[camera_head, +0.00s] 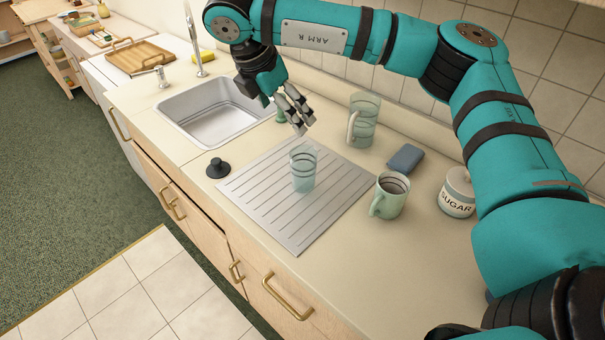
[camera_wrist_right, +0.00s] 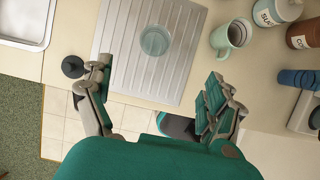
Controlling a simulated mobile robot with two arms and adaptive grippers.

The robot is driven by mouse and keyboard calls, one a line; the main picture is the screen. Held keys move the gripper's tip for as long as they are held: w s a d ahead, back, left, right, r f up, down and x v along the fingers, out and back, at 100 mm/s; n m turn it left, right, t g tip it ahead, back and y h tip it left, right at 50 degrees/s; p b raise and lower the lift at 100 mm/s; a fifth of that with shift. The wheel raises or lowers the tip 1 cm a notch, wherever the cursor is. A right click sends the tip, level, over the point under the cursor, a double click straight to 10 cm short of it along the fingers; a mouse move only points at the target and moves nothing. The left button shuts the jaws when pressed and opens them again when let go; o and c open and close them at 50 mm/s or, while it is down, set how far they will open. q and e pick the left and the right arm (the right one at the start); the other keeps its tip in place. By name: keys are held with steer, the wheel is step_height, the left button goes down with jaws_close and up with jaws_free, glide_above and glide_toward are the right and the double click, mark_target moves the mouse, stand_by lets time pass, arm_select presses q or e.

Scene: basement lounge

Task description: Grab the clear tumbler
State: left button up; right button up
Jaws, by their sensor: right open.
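The clear tumbler (camera_head: 303,170) stands upright on the grey ribbed drying mat (camera_head: 262,203) beside the sink. In the right wrist view the tumbler (camera_wrist_right: 155,41) is seen from above, beyond the fingers and roughly between their lines. My right gripper (camera_head: 297,116) is just above and behind the tumbler in the head view, apart from it. The right wrist view shows the right gripper (camera_wrist_right: 155,88) with its fingers spread wide and nothing between them. My left gripper is in neither view.
A green mug (camera_head: 389,196), a clear pitcher (camera_head: 363,120), a blue-grey sponge (camera_head: 405,158) and a sugar jar (camera_head: 457,193) stand right of or behind the mat. A black stopper (camera_head: 217,168) lies left of it. The sink (camera_head: 215,115) is further left.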

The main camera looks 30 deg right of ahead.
mark_target(303, 166)
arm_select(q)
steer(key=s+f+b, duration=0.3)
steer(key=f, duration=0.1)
arm_select(e)
steer(key=p+x, duration=0.2)
steer(key=x, duration=0.5)
steer(key=a+p+x, duration=0.1)
steer(key=p+x, duration=0.1)
steer(key=x, duration=0.5)
steer(key=p+x, duration=0.2)
steer(key=x, duration=0.5)
steer(key=shift+w+a+f, duration=0.2)
steer(key=shift+a+f, duration=0.1)
steer(key=shift+f, duration=0.15)
steer(key=shift+d+f, duration=0.1)
steer(key=shift+f, duration=0.2)
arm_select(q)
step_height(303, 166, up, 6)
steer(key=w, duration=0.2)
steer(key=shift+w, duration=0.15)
arm_select(e)
steer(key=shift+c, duration=0.5)
steer(key=c, duration=1.4)
steer(key=shift+r, duration=0.1)
